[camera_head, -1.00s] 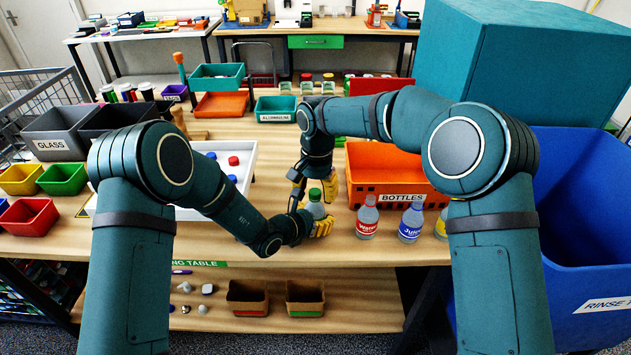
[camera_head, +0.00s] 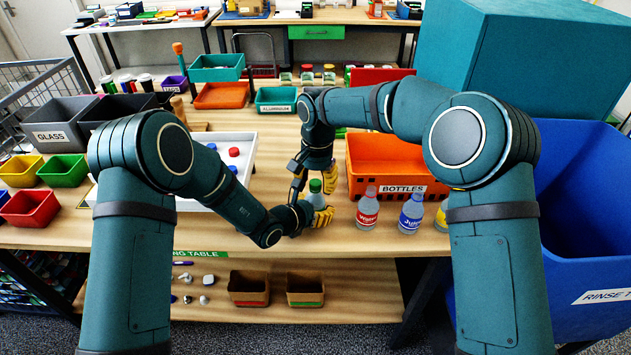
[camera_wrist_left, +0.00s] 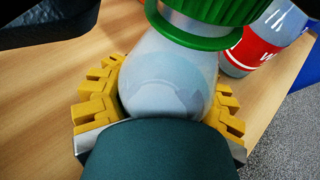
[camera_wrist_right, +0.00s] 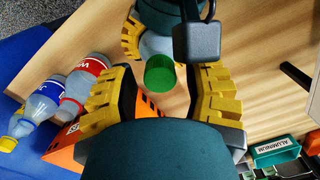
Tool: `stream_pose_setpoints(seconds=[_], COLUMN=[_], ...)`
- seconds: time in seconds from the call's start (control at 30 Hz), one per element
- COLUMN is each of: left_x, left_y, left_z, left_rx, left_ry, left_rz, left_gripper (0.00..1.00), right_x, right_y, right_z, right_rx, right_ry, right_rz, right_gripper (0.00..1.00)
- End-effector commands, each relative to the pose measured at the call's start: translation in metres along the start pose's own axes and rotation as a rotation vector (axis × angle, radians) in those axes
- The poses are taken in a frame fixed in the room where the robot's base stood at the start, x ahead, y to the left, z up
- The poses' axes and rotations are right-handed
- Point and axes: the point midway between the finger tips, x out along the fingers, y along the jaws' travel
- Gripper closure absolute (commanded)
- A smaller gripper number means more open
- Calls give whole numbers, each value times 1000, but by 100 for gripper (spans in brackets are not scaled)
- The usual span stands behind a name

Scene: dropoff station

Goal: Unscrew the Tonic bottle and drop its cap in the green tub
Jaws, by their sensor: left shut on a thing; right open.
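The bottle with the green cap (camera_head: 315,185) stands upright at the table's front edge. My left gripper (camera_head: 312,217) is shut around its clear body, which fills the middle of the left wrist view (camera_wrist_left: 170,75). There the ribbed green cap (camera_wrist_left: 212,8) sits at the neck, with a strip of grey neck and a green ring below it. My right gripper (camera_wrist_right: 162,90) is open above the bottle, its yellow fingers apart on either side of the cap with nothing between them touching it. The bottle's label is not readable. The green tub (camera_head: 62,168) is at the left of the table.
A Water bottle (camera_head: 367,211) and a Juice bottle (camera_head: 411,215) stand just right of the grippers. The orange BOTTLES crate (camera_head: 375,160) is behind them. A yellow tub (camera_head: 20,171) and a red tub (camera_head: 30,208) flank the green one. A white tray (camera_head: 248,150) lies left of my grippers.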

Motion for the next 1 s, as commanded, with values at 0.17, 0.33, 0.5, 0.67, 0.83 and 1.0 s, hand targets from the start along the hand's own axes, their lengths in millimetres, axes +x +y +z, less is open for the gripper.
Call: stream_pose_setpoints(seconds=[0.17, 0.33, 0.5, 0.67, 0.83, 1.0], left_x=[0, 0, 0, 0, 0, 0], left_y=[0, 0, 0, 0, 0, 0], left_z=[0, 0, 0, 0, 0, 0], left_rx=[0, 0, 0, 0, 0, 0], left_ry=[0, 0, 0, 0, 0, 0], left_rz=[0, 0, 0, 0, 0, 0], left_gripper=[100, 100, 100, 100, 51, 10], right_x=[-1, -15, -37, -46, -45, -45], right_y=[0, 0, -1, 0, 0, 0], right_z=[0, -1, 0, 0, 0, 0], right_rx=[0, 0, 0, 0, 0, 0], right_ry=[0, 3, 3, 0, 0, 0], right_rz=[0, -2, -2, 0, 0, 0], right_gripper=[51, 51, 51, 51, 51, 51])
